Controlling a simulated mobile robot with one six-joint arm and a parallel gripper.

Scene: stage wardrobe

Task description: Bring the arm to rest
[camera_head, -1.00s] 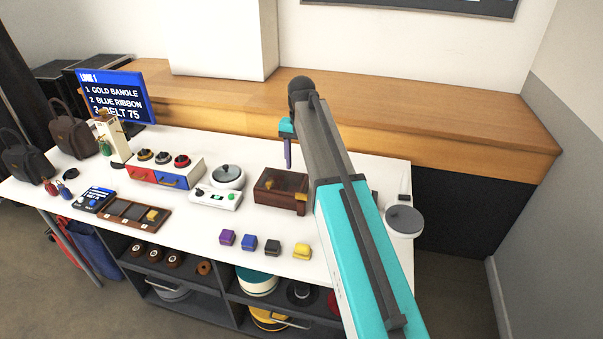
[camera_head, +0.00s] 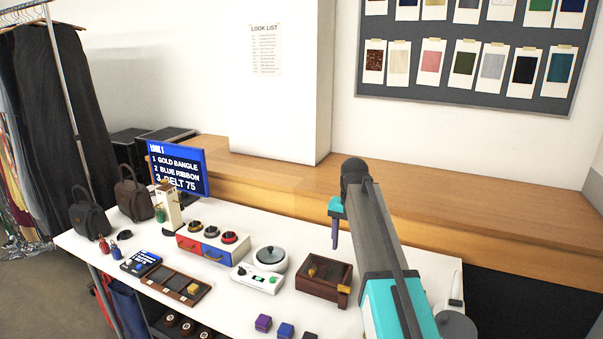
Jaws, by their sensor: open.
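My arm, teal and dark grey, reaches in from the lower right over the white table. My gripper (camera_head: 335,228) hangs at its far end, pointing down above the table's back part. It is open, and nothing shows between its jaws. It is behind and above a dark wooden box (camera_head: 325,290) and apart from it. The gap between the fingertips is hard to make out from this side.
On the white table (camera_head: 225,290) stand a drawer unit (camera_head: 210,244), a white scale (camera_head: 258,280), a dark tray (camera_head: 170,283) and a blue screen (camera_head: 178,170). Several small coloured boxes, one purple (camera_head: 263,323), lie at the front. A wooden ledge (camera_head: 440,195) runs behind.

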